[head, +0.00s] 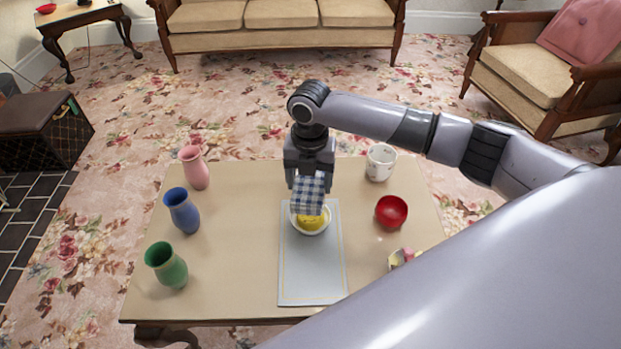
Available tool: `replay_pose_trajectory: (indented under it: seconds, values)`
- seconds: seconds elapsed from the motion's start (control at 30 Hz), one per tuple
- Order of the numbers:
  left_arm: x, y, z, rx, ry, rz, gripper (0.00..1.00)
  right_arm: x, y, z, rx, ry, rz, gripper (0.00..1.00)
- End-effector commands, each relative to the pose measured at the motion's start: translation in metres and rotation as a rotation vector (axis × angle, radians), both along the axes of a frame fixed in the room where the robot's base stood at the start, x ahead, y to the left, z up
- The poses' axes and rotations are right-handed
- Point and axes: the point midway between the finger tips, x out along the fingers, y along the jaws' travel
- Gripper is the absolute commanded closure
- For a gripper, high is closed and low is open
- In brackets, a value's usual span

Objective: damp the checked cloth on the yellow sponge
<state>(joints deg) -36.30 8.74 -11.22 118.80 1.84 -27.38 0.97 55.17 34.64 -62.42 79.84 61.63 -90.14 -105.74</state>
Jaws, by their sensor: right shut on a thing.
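The blue-and-white checked cloth (308,193) hangs from my right gripper (309,178), which is shut on it and points down over the table. The yellow sponge (311,221) lies in a white bowl (324,230) directly below the cloth. The cloth's lower edge overlaps the top of the sponge in the picture. I cannot tell whether they touch. The bowl stands on a pale grey mat (312,275). The far side of the bowl is hidden behind the cloth. My left gripper is not in view.
On the table (235,270), pink (195,168), blue (182,211) and green (167,266) vases stand at the left. A white mug (380,163), a red bowl (391,212) and a small patterned object (400,258), partly hidden by my arm, are at the right.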

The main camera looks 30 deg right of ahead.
Motion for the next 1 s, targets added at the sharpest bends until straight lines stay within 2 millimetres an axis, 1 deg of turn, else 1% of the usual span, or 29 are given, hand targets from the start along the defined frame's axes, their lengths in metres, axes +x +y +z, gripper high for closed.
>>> replay_pose_trajectory:
  seconds: [0.1,0.2,0.27,0.4,0.43,0.47,0.5,0.53,0.73,0.8,1.0]
  values:
    - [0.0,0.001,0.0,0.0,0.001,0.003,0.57,0.002,-0.002,-0.005,-0.004,0.0,0.097,0.53]
    - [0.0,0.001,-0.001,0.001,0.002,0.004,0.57,0.002,-0.003,-0.008,-0.005,-0.001,0.144,0.53]
    - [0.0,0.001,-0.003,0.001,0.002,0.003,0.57,0.002,-0.003,-0.01,-0.006,-0.001,0.158,0.53]
    - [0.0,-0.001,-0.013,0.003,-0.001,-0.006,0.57,0.002,-0.004,-0.021,-0.007,-0.001,0.165,0.53]
    - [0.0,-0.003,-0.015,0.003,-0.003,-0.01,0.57,0.002,-0.004,-0.025,-0.007,-0.001,0.165,0.53]
    - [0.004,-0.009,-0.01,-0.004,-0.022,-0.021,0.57,0.002,-0.004,-0.028,-0.007,-0.001,0.165,0.53]
    - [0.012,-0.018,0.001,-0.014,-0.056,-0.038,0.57,0.002,-0.004,-0.033,-0.007,-0.001,0.164,0.53]
    - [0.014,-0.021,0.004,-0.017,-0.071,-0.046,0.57,0.002,-0.004,-0.036,-0.007,-0.001,0.164,0.53]
    - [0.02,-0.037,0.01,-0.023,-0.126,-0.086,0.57,0.002,-0.004,-0.056,-0.007,-0.001,0.163,0.53]
    - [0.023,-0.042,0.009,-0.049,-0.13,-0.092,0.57,0.002,-0.004,-0.061,-0.007,-0.001,0.162,0.53]
    - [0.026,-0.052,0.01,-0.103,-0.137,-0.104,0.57,0.002,-0.004,-0.068,-0.007,-0.001,0.162,0.53]
